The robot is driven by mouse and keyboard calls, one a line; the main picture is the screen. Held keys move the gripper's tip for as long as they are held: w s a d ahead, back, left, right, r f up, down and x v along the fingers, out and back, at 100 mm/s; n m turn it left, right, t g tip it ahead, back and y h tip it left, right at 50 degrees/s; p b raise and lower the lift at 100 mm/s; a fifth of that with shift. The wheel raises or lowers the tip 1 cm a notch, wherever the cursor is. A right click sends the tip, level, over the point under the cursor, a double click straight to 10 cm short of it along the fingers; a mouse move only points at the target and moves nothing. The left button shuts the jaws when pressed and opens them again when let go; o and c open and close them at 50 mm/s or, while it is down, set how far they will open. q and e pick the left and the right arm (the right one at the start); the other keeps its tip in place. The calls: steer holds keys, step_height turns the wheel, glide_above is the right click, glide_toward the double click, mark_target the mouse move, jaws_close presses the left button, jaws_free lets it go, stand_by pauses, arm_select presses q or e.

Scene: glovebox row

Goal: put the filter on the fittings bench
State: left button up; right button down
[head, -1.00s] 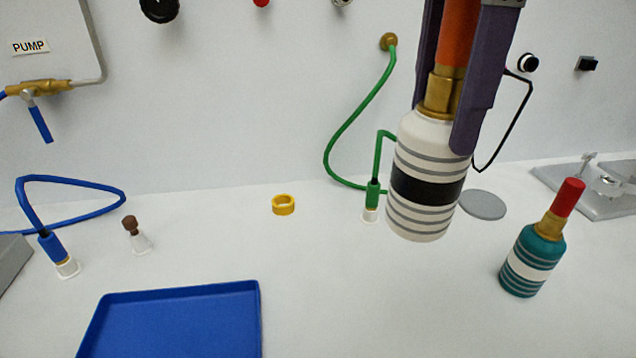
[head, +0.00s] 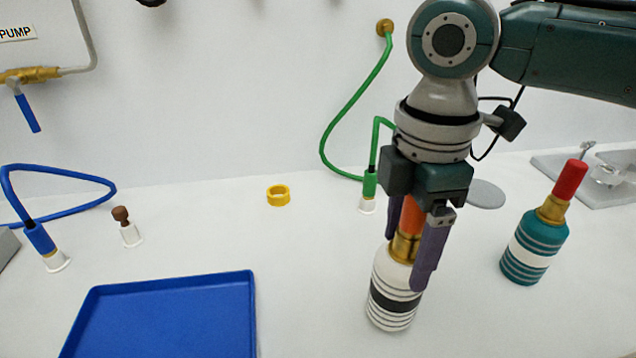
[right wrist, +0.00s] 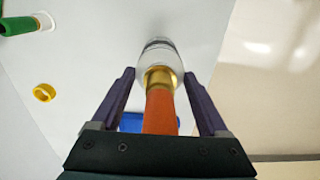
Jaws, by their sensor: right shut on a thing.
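A white bottle-shaped body (head: 393,303) with grey stripes, a black band, a brass collar and an orange top is the held thing; I take it to be the filter. My right gripper (head: 406,262) is shut on it around the collar, from above. In the right wrist view the fingers (right wrist: 160,76) flank the brass collar, with the orange top between them. The filter is nearly upright over the white bench top (head: 310,290); I cannot tell if its base touches. My left gripper is not in view.
A teal bottle-shaped body (head: 534,254) with a red top stands to the right. A blue tray (head: 160,318) lies left, with a yellow ring (head: 278,196) behind it. Green (head: 369,184) and blue (head: 38,238) hose ends stand in white sockets. Bench between tray and filter is clear.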

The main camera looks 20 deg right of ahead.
steer(key=shift+f, duration=0.65)
jaws_free()
steer(key=shift+f, duration=0.15)
